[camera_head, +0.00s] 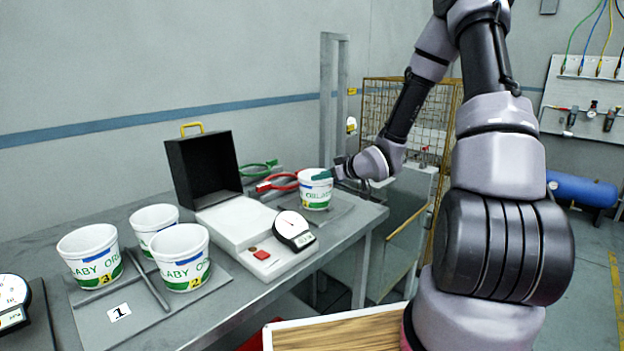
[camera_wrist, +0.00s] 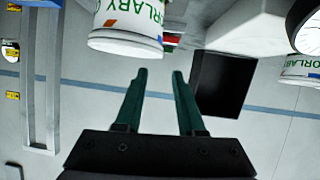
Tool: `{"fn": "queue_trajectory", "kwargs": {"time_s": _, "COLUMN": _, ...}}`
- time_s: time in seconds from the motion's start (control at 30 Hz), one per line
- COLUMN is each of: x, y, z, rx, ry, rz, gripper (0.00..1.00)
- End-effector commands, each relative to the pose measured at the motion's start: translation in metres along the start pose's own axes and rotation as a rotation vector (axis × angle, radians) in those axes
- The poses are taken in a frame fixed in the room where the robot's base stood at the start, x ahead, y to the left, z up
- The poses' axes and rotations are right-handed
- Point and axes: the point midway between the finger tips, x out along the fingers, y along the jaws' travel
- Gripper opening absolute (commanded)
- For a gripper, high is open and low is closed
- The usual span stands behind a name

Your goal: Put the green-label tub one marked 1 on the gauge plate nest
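The left tubs share a grey plate with a "1" card (camera_head: 119,312) and a rod (camera_head: 147,278). Another dial (camera_head: 12,298) is at far left.

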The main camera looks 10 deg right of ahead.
Motion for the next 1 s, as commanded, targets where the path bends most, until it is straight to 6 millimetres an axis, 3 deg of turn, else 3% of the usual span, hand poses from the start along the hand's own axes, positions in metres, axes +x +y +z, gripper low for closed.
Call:
{"fn": "queue_trajectory", "kwargs": {"time_s": 0.1, "x": -0.019, "y": 0.000, "z": -0.001, "rx": -0.001, "ry": 0.001, "rz": 0.001, "gripper": 0.38}}
{"fn": "queue_trajectory", "kwargs": {"time_s": 0.27, "x": -0.032, "y": 0.001, "z": -0.001, "rx": -0.002, "ry": -0.005, "rz": 0.004, "gripper": 0.38}}
{"fn": "queue_trajectory", "kwargs": {"time_s": 0.47, "x": -0.055, "y": 0.016, "z": -0.015, "rx": -0.011, "ry": -0.128, "rz": 0.098, "gripper": 0.38}}
{"fn": "queue_trajectory", "kwargs": {"time_s": 0.6, "x": -0.097, "y": 0.032, "z": -0.038, "rx": 0.027, "ry": -0.262, "rz": 0.239, "gripper": 0.38}}
{"fn": "queue_trajectory", "kwargs": {"time_s": 0.77, "x": -0.159, "y": 0.033, "z": -0.068, "rx": 0.137, "ry": -0.362, "rz": 0.391, "gripper": 0.38}}
{"fn": "queue_trajectory", "kwargs": {"time_s": 0.87, "x": -0.201, "y": 0.022, "z": -0.086, "rx": 0.238, "ry": -0.394, "rz": 0.463, "gripper": 0.38}}
{"fn": "queue_trajectory", "kwargs": {"time_s": 1.0, "x": -0.260, "y": -0.009, "z": -0.105, "rx": 0.414, "ry": -0.414, "rz": 0.514, "gripper": 0.38}}
